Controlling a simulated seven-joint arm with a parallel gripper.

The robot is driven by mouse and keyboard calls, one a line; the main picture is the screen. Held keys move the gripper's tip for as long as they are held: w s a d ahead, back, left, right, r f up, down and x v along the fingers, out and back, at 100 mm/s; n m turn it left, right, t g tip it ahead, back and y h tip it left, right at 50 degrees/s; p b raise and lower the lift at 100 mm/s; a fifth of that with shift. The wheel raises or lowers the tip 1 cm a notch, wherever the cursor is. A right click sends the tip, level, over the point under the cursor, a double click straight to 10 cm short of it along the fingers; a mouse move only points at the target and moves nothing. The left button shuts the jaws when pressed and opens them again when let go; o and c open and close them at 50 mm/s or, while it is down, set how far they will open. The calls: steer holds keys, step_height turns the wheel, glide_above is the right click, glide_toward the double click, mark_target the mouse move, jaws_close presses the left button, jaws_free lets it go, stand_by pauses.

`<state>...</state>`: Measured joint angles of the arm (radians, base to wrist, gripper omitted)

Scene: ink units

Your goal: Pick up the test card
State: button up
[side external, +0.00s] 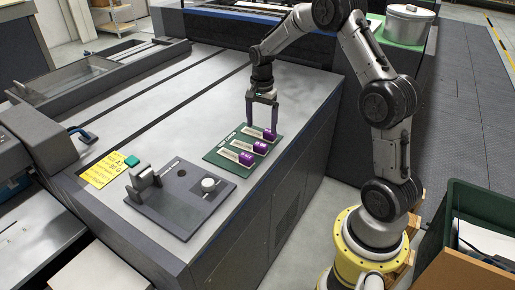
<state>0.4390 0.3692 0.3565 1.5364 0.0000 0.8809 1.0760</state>
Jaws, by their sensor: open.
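A dark green mat (217,158) with white lettering lies near the right edge of the grey bench top. Three test cards lie on it in a row: a front one (232,156), a middle one (244,145) and a back one (253,132). Each has a pale strip and a thick purple part at its right end. My gripper (262,126) points down with its fingers apart, above or around the back card. I cannot tell whether the fingers touch the card.
A grey plate (182,213) with a white round knob (208,184) and an upright block (144,178) lies in front of the mat. A yellow note (105,169) lies left of it. The bench top behind the mat is clear. A pot (408,24) stands at the back right.

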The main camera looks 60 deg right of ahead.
mark_target(261, 144)
step_height(261, 144, down, 9)
steer(key=shift+w+a, duration=0.1)
steer(key=c, duration=1.4)
steer(key=shift+r, duration=0.1)
steer(key=shift+c, duration=0.2)
steer(key=shift+r, duration=0.65)
steer(key=s+a+r, duration=0.6)
steer(key=s+r, duration=0.5)
steer(key=s, duration=0.1)
steer(key=shift+s+r, duration=0.3)
steer(key=shift+s, duration=0.1)
